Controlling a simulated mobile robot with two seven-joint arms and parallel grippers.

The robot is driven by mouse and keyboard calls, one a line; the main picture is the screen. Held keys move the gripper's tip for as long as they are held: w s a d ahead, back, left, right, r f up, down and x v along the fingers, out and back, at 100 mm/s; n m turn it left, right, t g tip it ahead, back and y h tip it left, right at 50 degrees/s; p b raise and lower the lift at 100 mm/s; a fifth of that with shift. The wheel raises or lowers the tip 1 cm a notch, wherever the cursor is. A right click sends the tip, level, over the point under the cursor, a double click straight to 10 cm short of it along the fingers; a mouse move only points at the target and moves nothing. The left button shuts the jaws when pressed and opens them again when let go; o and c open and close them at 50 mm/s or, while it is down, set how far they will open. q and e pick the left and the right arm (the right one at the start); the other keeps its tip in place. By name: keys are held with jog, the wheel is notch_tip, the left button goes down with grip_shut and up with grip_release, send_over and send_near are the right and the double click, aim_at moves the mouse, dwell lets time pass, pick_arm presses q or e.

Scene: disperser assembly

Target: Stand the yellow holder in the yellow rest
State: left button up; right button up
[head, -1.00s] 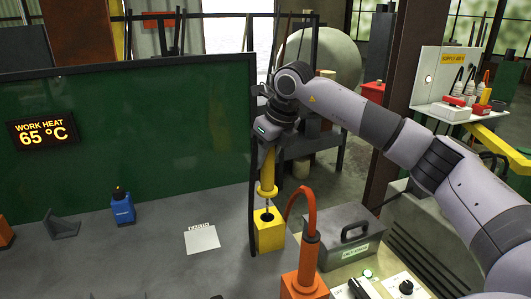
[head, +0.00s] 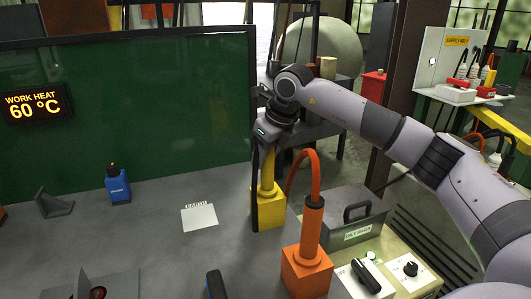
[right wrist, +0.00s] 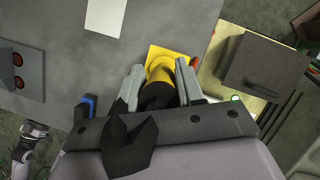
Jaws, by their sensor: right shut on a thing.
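The yellow holder (head: 267,172) stands upright with its lower end in or on the yellow rest (head: 270,214), a square block on the grey bench. My right gripper (head: 268,143) is shut on the upper part of the holder from above. In the right wrist view, the fingers (right wrist: 160,88) sit either side of the yellow holder (right wrist: 159,68), with the yellow rest (right wrist: 185,53) under it. The holder's tip is hidden, so I cannot tell how deep it sits.
An orange holder with a curved cable (head: 312,225) stands in an orange block close in front and right. A grey lidded box (head: 345,222) is to the right.

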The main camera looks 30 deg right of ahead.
jog(key=shift+r, duration=0.1)
jog(key=o, duration=1.1)
jog(key=v, duration=0.7)
jog(key=shift+r, duration=0.1)
